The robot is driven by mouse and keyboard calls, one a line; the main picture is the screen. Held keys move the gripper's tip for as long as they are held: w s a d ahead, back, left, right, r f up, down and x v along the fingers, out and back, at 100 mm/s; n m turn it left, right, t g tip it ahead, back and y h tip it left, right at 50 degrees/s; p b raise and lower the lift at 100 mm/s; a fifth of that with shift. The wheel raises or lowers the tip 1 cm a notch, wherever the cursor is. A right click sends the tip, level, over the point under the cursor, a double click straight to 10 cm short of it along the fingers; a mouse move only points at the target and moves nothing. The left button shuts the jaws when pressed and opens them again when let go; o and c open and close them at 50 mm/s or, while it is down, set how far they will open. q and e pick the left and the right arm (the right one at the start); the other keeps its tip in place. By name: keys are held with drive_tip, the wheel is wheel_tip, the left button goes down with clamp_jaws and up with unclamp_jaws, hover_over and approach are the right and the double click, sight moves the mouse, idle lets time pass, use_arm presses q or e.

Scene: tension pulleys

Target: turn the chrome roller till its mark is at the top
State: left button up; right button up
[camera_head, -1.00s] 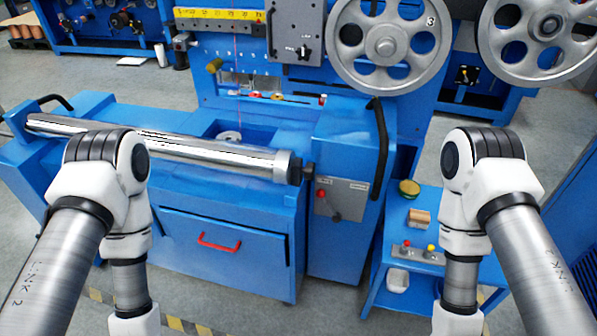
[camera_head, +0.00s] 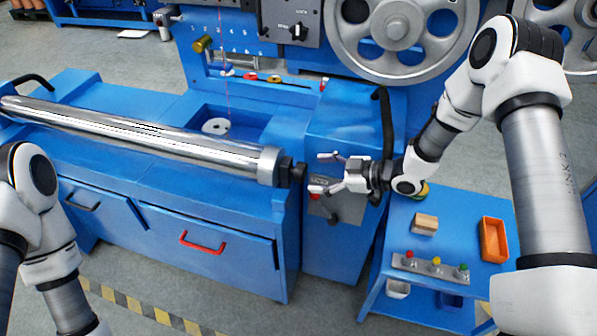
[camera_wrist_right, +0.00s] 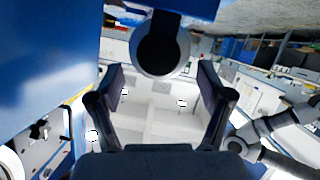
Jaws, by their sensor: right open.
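The chrome roller (camera_head: 200,148) lies across the left part of the blue machine in the head view. Its right end carries a dark shaft end (camera_head: 290,172). No mark on the roller can be made out for sure among its dark reflections. My right gripper (camera_head: 317,173) is open and empty just right of the shaft end, its fingers pointing at it with a small gap. In the right wrist view, a dark round end with a pale ring, likely the roller's end (camera_wrist_right: 160,52), sits ahead between the spread fingers (camera_wrist_right: 161,78). My left gripper is out of view.
A blue side table at the right holds a wooden block (camera_head: 425,224), an orange bin (camera_head: 494,240) and a button box (camera_head: 432,265). A black curved handle (camera_head: 384,125) stands close behind my right gripper. Large spoked wheels (camera_head: 398,30) stand at the back.

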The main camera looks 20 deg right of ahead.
sight(305, 174)
drive_tip(key=x, duration=0.5)
drive_tip(key=shift+w+d+f, duration=0.1)
drive_tip(key=shift+d+f, duration=0.1)
drive_tip(key=shift+a, duration=0.25)
drive_tip(key=shift+w, duration=0.1)
drive_tip(key=c, duration=1.2)
drive_tip(key=shift+f, duration=0.1)
